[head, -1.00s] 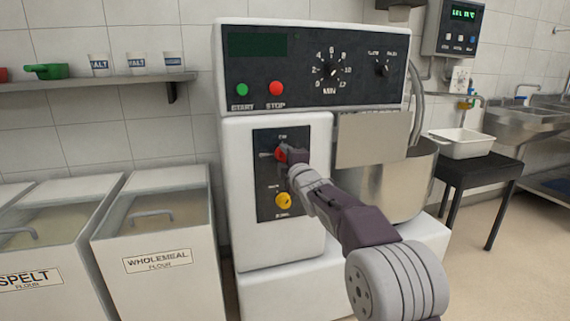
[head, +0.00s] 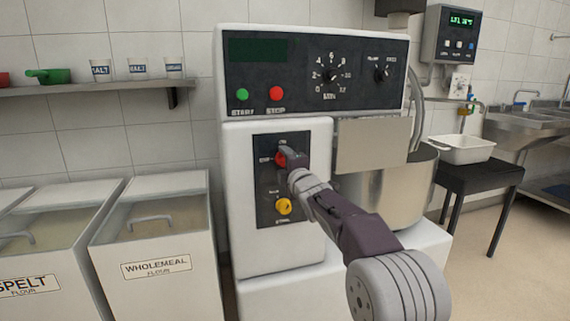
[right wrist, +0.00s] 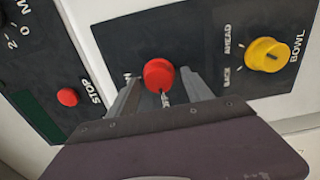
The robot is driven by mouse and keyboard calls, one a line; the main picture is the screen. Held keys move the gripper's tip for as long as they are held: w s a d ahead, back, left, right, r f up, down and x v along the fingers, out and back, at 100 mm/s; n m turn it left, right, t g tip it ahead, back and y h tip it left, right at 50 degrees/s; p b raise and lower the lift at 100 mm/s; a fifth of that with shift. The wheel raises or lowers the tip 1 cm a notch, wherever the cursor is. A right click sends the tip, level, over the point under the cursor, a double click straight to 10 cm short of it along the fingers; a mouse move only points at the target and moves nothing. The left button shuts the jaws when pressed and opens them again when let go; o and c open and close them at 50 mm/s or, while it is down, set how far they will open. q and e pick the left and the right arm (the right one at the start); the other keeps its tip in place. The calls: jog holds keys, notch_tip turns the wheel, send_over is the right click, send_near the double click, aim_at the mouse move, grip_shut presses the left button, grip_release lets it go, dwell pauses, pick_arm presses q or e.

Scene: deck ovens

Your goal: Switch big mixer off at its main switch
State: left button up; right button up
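The big mixer (head: 232,190) stands in the middle of the head view. Its main switch is a red knob (head: 280,160) on a black panel, with ON above it and OFF to its left. In the right wrist view the red knob (right wrist: 158,74) sits between the two fingers of my right gripper (right wrist: 160,92), with gaps on both sides. A pale mark shows just below the knob there; I cannot tell whether it is a pointer or a panel line. My right gripper (head: 292,160) partly covers the knob in the head view. My left gripper is not in view.
A yellow bowl knob (head: 284,206) is below the switch. Green START (head: 242,95) and red STOP (head: 277,94) buttons are above. The steel bowl (head: 395,190) is at the right, flour bins (head: 160,245) at the left.

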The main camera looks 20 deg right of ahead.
jog(key=s, duration=0.9)
jog(key=shift+d, duration=0.2)
